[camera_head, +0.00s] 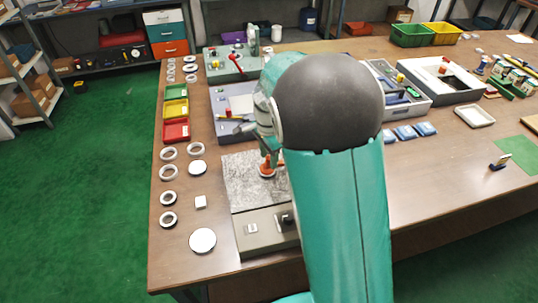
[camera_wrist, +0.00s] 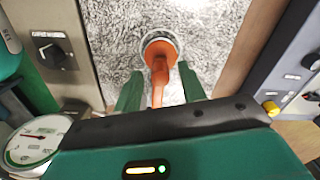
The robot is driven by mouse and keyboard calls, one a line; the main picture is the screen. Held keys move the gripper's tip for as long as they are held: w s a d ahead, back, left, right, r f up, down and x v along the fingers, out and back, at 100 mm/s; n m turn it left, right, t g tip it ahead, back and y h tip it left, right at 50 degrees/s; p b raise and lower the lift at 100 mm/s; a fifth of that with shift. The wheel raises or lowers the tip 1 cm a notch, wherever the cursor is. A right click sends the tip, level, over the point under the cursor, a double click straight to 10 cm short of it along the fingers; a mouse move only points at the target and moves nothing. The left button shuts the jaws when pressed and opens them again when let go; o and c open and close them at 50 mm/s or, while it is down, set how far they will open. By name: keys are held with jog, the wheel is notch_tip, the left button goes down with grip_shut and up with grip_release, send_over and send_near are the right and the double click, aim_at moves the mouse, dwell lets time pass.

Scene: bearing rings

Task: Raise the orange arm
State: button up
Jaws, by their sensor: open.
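The orange arm (camera_wrist: 158,78) shows in the wrist view, reaching from a round, pale-rimmed base (camera_wrist: 160,45) on a speckled grey plate (camera_wrist: 205,40). My gripper (camera_wrist: 159,72) is open, with one green finger on each side of the orange arm. I see small gaps between the fingers and the arm and cannot tell whether either touches it. In the head view the orange arm (camera_head: 266,170) is a small orange shape on the speckled plate (camera_head: 240,185), below my gripper (camera_head: 269,158). My own arm hides much of this spot.
A grey panel with a black knob (camera_wrist: 53,52) borders the plate. A round dial (camera_wrist: 32,142) is at the wrist view's lower left. White rings (camera_head: 168,198) and red, yellow and green bins (camera_head: 176,110) lie left of the plate. A grey-purple machine (camera_head: 232,105) stands behind it.

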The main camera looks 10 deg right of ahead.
jog(key=shift+f, duration=0.1)
grip_shut()
